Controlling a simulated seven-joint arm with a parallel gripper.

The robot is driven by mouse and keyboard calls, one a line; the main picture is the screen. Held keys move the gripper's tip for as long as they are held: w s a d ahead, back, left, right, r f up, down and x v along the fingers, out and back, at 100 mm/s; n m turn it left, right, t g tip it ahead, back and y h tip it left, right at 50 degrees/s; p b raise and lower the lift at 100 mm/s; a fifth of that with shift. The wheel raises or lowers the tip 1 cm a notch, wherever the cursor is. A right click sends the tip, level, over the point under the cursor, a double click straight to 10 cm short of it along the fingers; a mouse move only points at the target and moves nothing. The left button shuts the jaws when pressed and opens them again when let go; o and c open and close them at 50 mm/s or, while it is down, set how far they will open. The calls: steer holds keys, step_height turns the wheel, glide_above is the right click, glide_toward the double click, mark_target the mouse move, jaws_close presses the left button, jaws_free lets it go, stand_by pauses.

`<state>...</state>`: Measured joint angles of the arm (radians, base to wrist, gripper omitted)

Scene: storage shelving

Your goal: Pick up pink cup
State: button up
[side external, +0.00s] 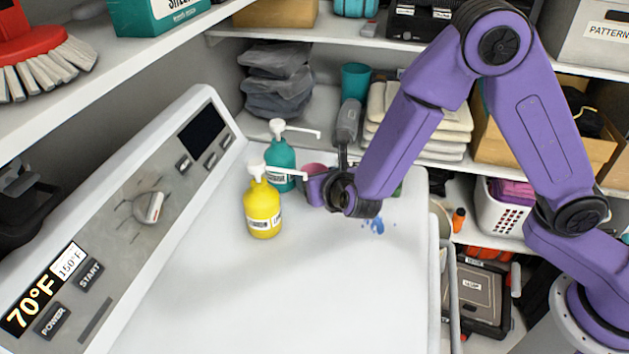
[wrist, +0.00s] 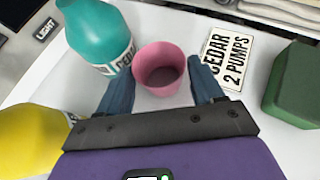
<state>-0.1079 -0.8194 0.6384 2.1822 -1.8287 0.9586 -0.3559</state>
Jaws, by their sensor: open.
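The pink cup (wrist: 151,88) stands upright on the white surface in the wrist view, its open mouth facing up and empty inside. My gripper (wrist: 162,84) is open, with one dark blue finger to each side of the cup's near part. I cannot tell whether either finger touches it. In the side external view only a strip of the pink cup (side external: 314,168) shows behind my gripper (side external: 314,190), which is low over the surface. The cup's lower part is hidden there.
A teal pump bottle (side external: 281,160) stands close left of the cup, and a yellow pump bottle (side external: 262,212) stands nearer. A card reading "CEDAR 2 PUMPS" (wrist: 229,58) lies right of the cup, with a green block (wrist: 296,85) beyond. The front of the white top (side external: 300,290) is clear.

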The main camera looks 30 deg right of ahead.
steer(key=shift+w+f, duration=0.1)
steer(key=shift+w, duration=0.1)
steer(key=c, duration=0.8)
steer(key=shift+o, duration=0.2)
